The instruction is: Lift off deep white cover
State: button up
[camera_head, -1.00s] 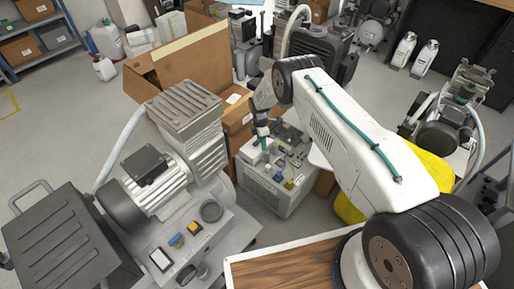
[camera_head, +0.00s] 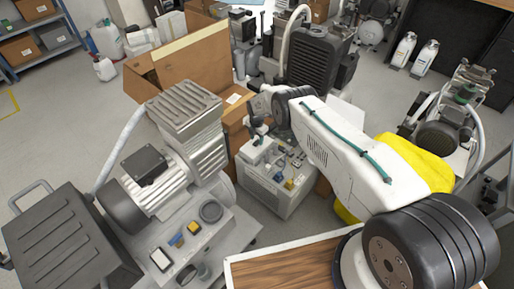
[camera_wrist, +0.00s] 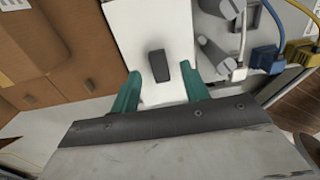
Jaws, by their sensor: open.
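The deep white cover (camera_wrist: 152,30) shows in the wrist view as a white block with a small dark grip (camera_wrist: 158,66) on its face. In the head view the cover (camera_head: 255,153) sits at the left end of the grey control unit's top. My gripper (camera_wrist: 161,90) is open, its two teal fingers apart on either side of the white cover's near part. The dark grip lies between and just beyond the fingertips, and nothing is held. In the head view my gripper (camera_head: 258,128) is just above the cover; contact cannot be told.
Grey knobs (camera_wrist: 217,55) and blue and yellow plugs (camera_wrist: 265,58) are right of the cover. Open cardboard boxes (camera_head: 195,70) stand behind and left. A large compressor (camera_head: 165,180) stands at left, and a yellow object (camera_head: 415,165) lies right of the unit.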

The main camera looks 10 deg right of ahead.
jog(key=shift+f, duration=0.9)
grip_shut()
jog(key=shift+r, duration=0.1)
